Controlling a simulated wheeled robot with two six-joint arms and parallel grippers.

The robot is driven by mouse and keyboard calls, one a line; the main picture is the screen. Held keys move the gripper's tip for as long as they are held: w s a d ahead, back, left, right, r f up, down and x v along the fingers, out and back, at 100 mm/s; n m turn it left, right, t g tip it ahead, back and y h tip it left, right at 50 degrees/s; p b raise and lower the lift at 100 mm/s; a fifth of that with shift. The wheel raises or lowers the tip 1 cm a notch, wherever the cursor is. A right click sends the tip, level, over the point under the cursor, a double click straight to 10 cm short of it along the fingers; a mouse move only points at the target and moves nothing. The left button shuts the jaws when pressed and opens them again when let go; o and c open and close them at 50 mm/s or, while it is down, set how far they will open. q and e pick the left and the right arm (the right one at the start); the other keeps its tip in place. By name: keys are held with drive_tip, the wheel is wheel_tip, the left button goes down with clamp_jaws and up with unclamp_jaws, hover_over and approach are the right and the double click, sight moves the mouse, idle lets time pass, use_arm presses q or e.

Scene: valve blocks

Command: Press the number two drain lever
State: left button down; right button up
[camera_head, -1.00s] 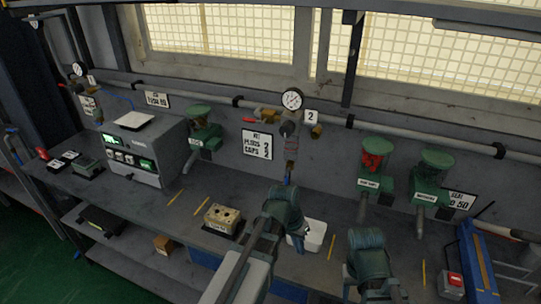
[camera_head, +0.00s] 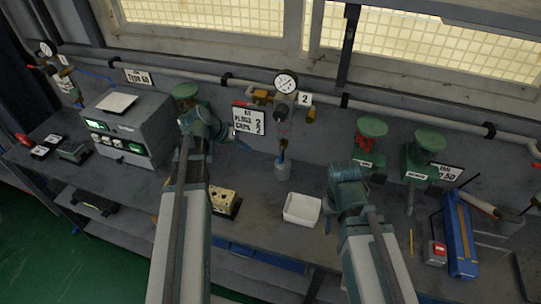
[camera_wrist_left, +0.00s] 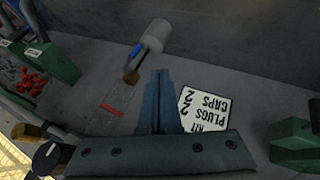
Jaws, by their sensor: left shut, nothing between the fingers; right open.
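The number two station has a round gauge (camera_head: 286,83), a white "2" tag (camera_head: 305,99) and a clear bowl below. A small blue drain lever (camera_head: 283,148) hangs under the bowl, above a grey cup (camera_head: 283,170). In the left wrist view the blue lever (camera_wrist_left: 140,50) sits by a brown fitting, between the clear bowl (camera_wrist_left: 115,105) and the cup (camera_wrist_left: 158,33). My left gripper (camera_head: 238,139) is shut and empty, left of the lever and apart from it. Its closed fingers (camera_wrist_left: 160,76) show in the wrist view. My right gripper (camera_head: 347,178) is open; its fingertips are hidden.
A white "plugs caps" sign (camera_head: 248,121) hangs behind my left fingers. A white tray (camera_head: 302,210) and a beige holed block (camera_head: 224,201) are on the bench. Green hopper units (camera_head: 368,145) stand right. A red handle (camera_head: 241,103) projects left of the gauge.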

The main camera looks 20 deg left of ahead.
sight(281, 155)
use_arm(q)
drive_tip(key=w+d+f+b, duration=0.5)
drive_tip(key=d+f+b, duration=0.3)
idle(0.4)
drive_tip(key=shift+w, duration=0.1)
